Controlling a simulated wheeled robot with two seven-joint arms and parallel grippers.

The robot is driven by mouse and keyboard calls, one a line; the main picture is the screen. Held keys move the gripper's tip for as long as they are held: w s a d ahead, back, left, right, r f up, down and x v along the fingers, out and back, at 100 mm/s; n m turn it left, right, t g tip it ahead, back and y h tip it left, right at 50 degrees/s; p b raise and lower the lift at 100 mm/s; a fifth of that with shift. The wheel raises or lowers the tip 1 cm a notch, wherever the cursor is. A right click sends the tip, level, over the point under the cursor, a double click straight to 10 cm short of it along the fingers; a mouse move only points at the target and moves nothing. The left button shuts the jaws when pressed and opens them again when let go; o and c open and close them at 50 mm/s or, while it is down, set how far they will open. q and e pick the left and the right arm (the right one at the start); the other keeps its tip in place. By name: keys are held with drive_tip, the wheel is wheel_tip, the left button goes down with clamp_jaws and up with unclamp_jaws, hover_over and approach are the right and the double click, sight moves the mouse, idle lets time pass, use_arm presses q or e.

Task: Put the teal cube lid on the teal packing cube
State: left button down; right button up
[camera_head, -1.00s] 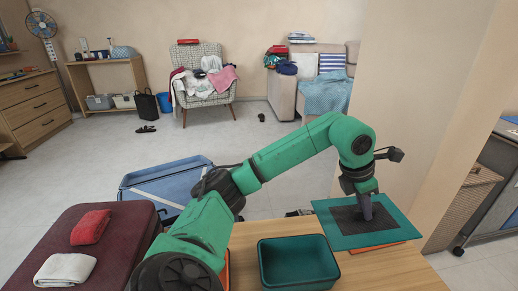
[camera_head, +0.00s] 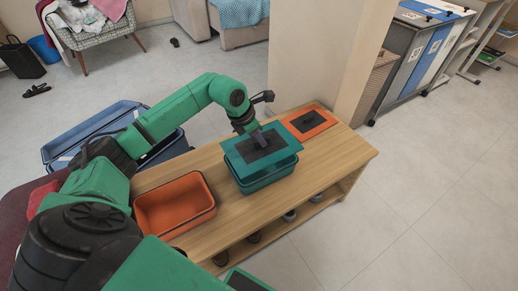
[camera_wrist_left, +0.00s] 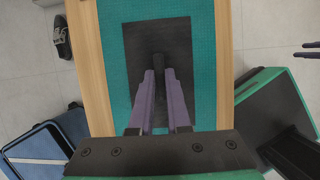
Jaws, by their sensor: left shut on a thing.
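My left gripper (camera_head: 258,138) is shut on the raised dark grip of the teal cube lid (camera_head: 236,150), a flat teal panel with a dark centre patch. The lid is over the open teal packing cube (camera_head: 266,180) on the wooden bench. It looks shifted slightly to the far left, and the cube's near and right rim shows past it. I cannot tell whether the lid touches the rim. In the left wrist view the purple fingers (camera_wrist_left: 159,80) close on the grip, and the lid (camera_wrist_left: 203,60) hides the cube.
An open orange cube (camera_head: 172,207) stands to the left on the bench (camera_head: 222,215). An orange lid (camera_head: 320,130) lies flat to the right, near the wall corner. Shoes are on the shelf under the bench.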

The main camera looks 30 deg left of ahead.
sight(258, 147)
use_arm(q)
wheel_tip(258, 147, down, 4)
drive_tip(key=shift+f+b, duration=0.1)
drive_tip(key=shift+b, duration=0.2)
use_arm(e)
drive_tip(key=shift+w+a+r, duration=0.1)
drive_tip(key=shift+w+r, duration=0.05)
drive_tip(key=shift+r, duration=0.25)
drive_tip(key=shift+w+a+r, duration=0.1)
drive_tip(key=shift+w+r, duration=0.05)
drive_tip(key=shift+r, duration=0.25)
use_arm(q)
drive_tip(key=shift+f, duration=0.1)
use_arm(e)
drive_tip(key=shift+r, duration=0.15)
use_arm(q)
drive_tip(key=shift+f, duration=0.2)
use_arm(e)
drive_tip(key=shift+a+r, duration=0.1)
drive_tip(key=shift+r, duration=0.2)
use_arm(q)
drive_tip(key=shift+b, duration=0.3)
use_arm(e)
drive_tip(key=shift+w+r, duration=0.1)
